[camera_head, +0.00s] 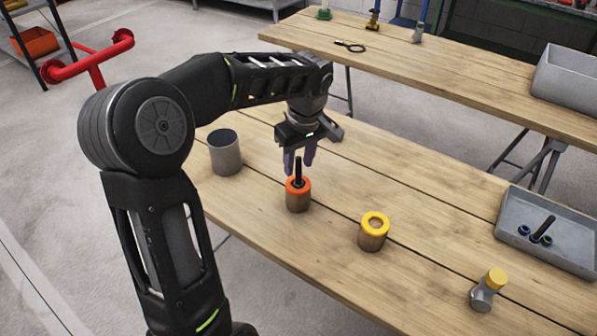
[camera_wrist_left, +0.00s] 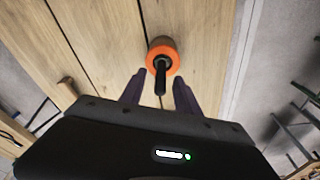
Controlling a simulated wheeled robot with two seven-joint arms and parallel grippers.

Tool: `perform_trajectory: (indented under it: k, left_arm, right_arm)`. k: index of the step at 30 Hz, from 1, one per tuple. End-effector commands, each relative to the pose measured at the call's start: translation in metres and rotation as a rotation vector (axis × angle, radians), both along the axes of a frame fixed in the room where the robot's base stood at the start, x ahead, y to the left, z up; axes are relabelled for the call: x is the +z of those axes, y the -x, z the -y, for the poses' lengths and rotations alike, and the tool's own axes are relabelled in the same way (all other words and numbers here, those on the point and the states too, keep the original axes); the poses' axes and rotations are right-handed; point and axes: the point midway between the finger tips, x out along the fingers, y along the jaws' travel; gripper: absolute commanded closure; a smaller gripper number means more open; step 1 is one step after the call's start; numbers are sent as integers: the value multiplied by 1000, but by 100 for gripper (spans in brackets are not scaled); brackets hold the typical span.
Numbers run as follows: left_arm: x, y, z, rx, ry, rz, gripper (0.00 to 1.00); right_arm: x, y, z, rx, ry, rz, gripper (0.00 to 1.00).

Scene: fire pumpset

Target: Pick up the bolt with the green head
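My left gripper (camera_head: 299,163) is open, fingers pointing down, just above a wooden cylinder with an orange top (camera_head: 298,200). A black bolt shaft (camera_head: 298,172) stands upright in that cylinder, at the fingertips; its head is hidden. In the left wrist view the fingers (camera_wrist_left: 158,90) are apart on either side of the black shaft (camera_wrist_left: 160,80), with the orange ring (camera_wrist_left: 163,54) beyond. In the grey tray (camera_head: 507,207) at the right lie small bolts with dark blue heads (camera_head: 523,230) and one small green head (camera_head: 547,240). A dark shaft (camera_head: 544,226) slants up there. My right gripper is not in view.
A grey cup (camera_head: 225,153) stands at the left. A second table (camera_head: 440,75) is behind. Bare wood lies between the objects.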

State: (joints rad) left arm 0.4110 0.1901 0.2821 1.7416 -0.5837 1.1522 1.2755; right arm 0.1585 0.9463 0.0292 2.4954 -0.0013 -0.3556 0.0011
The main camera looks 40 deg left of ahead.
Motion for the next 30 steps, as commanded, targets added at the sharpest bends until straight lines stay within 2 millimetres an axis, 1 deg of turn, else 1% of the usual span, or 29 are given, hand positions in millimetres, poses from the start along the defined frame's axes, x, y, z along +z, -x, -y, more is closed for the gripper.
perform_trajectory:
  k: [1, 3, 6, 24, 26, 30]
  left_arm:
    - [-7, 1, -2, 0, 1, -6, 61]
    - [-17, 0, -3, 1, 0, -4, 61]
    - [-26, 0, -4, 1, 0, -3, 61]
    - [-27, -1, -4, 0, 0, -1, 61]
    - [-27, -1, -4, 0, 0, -1, 65]
    - [-27, -1, -4, 0, 0, -1, 76]
  right_arm:
    - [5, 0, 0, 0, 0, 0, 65]
    - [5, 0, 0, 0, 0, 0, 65]
    - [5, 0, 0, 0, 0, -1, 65]
    - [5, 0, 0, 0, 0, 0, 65]
    - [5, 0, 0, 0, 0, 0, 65]
    - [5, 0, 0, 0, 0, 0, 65]
